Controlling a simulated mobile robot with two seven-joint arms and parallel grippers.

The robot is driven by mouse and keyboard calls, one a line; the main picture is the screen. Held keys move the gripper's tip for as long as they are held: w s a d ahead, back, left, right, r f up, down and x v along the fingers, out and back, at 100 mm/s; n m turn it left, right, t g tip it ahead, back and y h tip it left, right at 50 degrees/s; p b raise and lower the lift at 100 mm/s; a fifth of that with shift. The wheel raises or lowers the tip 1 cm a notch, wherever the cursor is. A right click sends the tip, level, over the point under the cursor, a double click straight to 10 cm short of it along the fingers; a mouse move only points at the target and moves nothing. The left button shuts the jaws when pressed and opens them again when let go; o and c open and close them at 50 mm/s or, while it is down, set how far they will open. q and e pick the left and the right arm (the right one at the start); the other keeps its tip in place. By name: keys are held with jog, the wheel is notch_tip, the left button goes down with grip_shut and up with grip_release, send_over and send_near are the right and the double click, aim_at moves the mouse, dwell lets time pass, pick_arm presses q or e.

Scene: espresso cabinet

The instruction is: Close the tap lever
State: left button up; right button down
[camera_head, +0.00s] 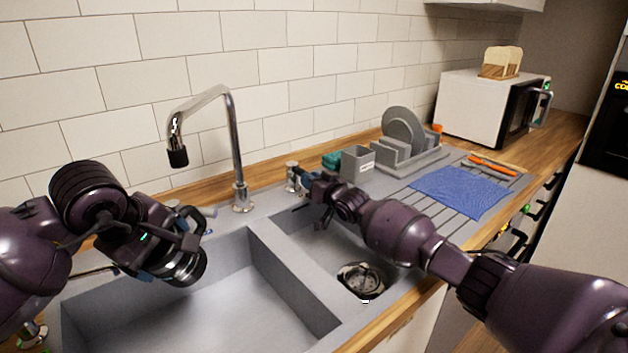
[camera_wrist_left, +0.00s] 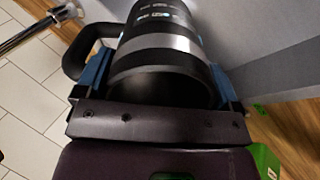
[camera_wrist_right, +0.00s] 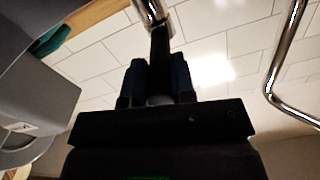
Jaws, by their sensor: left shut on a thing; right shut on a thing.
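The tap (camera_head: 238,150) is a tall chrome spout with a black tip, standing behind the sink divider. Right of its base is the small chrome tap lever (camera_head: 291,168). In the right wrist view the lever shows as a dark handle (camera_wrist_right: 160,45) on a chrome stem. My right gripper (camera_head: 305,183) is at the lever, its blue-padded fingers (camera_wrist_right: 158,75) shut on the dark handle. My left gripper (camera_head: 180,238) is shut on a black and silver lens-like mug (camera_wrist_left: 155,45), held tilted over the left basin. The gripper hides part of the mug in the head view.
The left basin (camera_head: 225,310) looks empty. The right basin has a drain strainer (camera_head: 361,281). A grey dish rack (camera_head: 410,150) with plates, a grey holder (camera_head: 357,163) and a blue cloth (camera_head: 458,190) lie on the right. A white microwave (camera_head: 475,108) stands further back.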

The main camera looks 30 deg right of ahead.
jog(key=shift+a, duration=0.2)
jog(key=c, duration=1.3)
grip_release()
jog(key=shift+c, duration=0.2)
pick_arm(q)
jog(key=shift+a, duration=0.2)
pick_arm(e)
jog(key=o, duration=0.4)
jog(key=shift+a+r, duration=0.1)
jog(key=shift+a, duration=0.05)
pick_arm(q)
jog(key=shift+d, duration=0.1)
pick_arm(e)
jog(key=shift+d, duration=0.25)
notch_tip(320, 180, up, 10)
jog(key=shift+a+f, duration=0.1)
